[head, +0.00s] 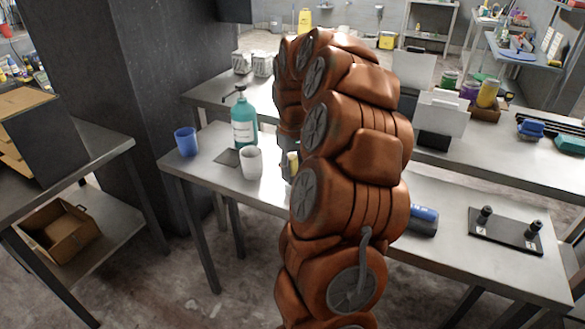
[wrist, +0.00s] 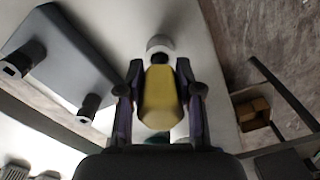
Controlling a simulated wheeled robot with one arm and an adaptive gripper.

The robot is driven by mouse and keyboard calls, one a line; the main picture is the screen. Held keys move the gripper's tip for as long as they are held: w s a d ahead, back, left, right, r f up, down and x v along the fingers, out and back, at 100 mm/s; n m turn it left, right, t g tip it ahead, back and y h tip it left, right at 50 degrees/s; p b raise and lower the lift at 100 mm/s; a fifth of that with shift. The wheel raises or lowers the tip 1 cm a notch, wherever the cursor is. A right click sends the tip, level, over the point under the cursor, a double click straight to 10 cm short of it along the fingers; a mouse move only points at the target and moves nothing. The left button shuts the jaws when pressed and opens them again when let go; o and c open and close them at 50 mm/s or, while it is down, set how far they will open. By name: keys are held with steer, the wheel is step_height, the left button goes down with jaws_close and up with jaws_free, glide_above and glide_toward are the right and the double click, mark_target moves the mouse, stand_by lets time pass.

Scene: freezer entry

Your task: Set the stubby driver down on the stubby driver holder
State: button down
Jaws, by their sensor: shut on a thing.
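The stubby driver (wrist: 160,98) shows its yellow faceted handle between the fingers of my gripper (wrist: 165,95) in the wrist view. My gripper is shut on it. A pale round part shows past its far end; I cannot tell if it belongs to the driver. In the head view a bit of the yellow driver (head: 293,165) shows beside my arm, which hides most of the gripper. What looks like the holder, a dark plate (head: 490,231) with two black posts and small white labels, lies on the right of the table. The plate (wrist: 68,62) is left of the driver in the wrist view, apart from it.
A teal pump bottle (head: 244,125), a white cup (head: 251,163) and a blue cup (head: 187,142) stand on the table's left part. A blue-and-dark cylinder (head: 424,219) lies left of the plate. Bare tabletop (head: 465,265) shows in front of the plate.

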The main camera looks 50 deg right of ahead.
steer(key=shift+f+b, duration=0.45)
steer(key=shift+f, duration=0.5)
steer(key=c, duration=0.7)
jaws_free()
step_height(320, 180, up, 11)
steer(key=shift+d, duration=0.1)
steer(key=shift+r, duration=0.45)
